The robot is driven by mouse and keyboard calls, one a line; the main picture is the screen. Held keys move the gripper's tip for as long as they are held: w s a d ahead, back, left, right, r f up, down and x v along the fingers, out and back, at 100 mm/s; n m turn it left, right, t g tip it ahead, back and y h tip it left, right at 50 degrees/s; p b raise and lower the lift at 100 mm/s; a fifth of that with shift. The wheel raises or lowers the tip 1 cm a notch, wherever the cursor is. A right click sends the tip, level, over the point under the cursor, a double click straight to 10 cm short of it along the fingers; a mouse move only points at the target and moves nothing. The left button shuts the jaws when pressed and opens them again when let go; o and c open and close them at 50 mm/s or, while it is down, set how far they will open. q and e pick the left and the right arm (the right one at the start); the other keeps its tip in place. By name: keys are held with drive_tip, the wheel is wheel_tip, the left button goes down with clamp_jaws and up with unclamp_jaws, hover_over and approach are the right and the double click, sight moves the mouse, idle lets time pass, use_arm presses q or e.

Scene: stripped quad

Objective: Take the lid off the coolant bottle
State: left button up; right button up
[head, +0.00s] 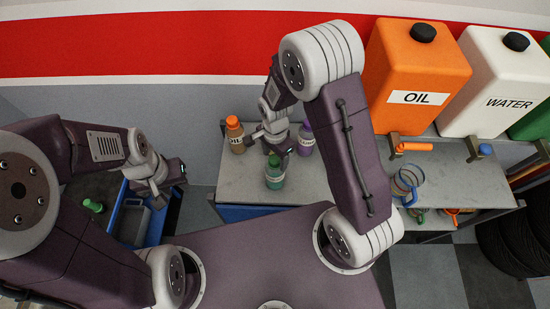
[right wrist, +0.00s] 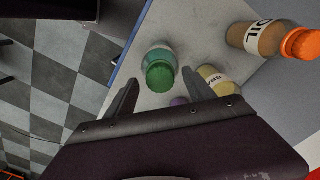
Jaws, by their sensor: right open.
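The green bottle with a green lid (head: 274,172), which I take as the coolant bottle, stands on the grey bench with its lid on. Its lid (right wrist: 160,77) also shows in the right wrist view, in line with the gap between my fingers; I see no contact. My right gripper (head: 272,143) is open and empty, just behind and above the bottle in the head view; its two fingers (right wrist: 160,95) show in the wrist view. My left gripper (head: 172,178) is at the left, near the blue crate; its jaws are too unclear to read.
An oil bottle (head: 236,138) with an orange cap and a purple bottle (head: 306,139) stand behind on the bench (head: 300,185). A jug (head: 404,184) stands to the right, below orange (head: 412,65) and white (head: 500,85) canisters. A blue crate (head: 154,230) is at the left.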

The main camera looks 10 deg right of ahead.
sight(274, 158)
drive_tip(key=shift+f, duration=0.15)
clamp_jaws()
drive_tip(key=shift+w+r, duration=0.1)
drive_tip(key=shift+r, duration=0.35)
wheel_tip(274, 158, up, 3)
drive_tip(key=shift+a+f+b, duration=0.1)
drive_tip(key=shift+b, duration=0.55)
drive_tip(key=s+d+r+b, duration=0.2)
drive_tip(key=s+d+r, duration=0.5)
drive_tip(key=d, duration=0.2)
drive_tip(key=shift+s+r, duration=0.2)
drive_tip(key=shift+s, duration=0.2)
